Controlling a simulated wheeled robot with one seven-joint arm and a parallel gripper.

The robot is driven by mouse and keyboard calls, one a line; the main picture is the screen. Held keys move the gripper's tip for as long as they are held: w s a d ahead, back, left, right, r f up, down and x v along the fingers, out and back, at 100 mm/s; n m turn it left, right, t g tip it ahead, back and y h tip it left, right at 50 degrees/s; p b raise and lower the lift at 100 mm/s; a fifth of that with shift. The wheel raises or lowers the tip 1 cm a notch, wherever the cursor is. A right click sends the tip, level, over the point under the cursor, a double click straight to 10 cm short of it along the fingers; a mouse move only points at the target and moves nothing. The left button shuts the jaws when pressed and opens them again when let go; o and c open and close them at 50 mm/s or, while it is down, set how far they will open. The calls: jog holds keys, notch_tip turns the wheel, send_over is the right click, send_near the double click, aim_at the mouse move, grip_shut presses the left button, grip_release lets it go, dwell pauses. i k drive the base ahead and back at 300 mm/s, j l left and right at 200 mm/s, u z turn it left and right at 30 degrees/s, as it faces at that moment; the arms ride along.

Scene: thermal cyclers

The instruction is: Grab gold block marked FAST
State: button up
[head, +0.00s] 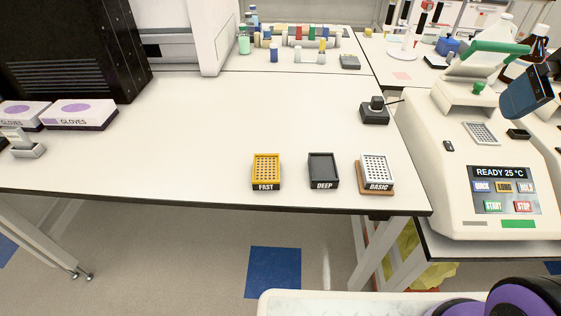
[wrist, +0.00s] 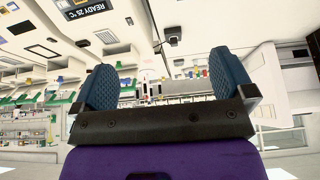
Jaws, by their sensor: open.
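In the head view my gripper (head: 524,92) shows as a blue finger at the far right, above the thermal cycler and well away from the gold block. In the wrist view my gripper (wrist: 153,88) is open, its two blue ridged fingers wide apart with nothing between them. The gold block cannot be made out in the wrist view.
A dark tray (head: 323,170) marked DEEP and a silver block (head: 377,169) marked BASIC stand right of the gold block. A thermal cycler (head: 504,219) reads READY 25 °C. Glove boxes (head: 80,113) lie at left. The table between is clear.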

aim_at(265, 173)
jog(key=l+u, duration=0.1)
jog(key=u, duration=0.3)
jog(key=i+l+u, duration=0.1)
jog(key=u, duration=0.25)
jog(key=l+u, duration=0.2)
jog(key=u, duration=0.2)
jog(key=l+u, duration=0.15)
jog(key=u, duration=0.2)
jog(key=i, duration=0.05)
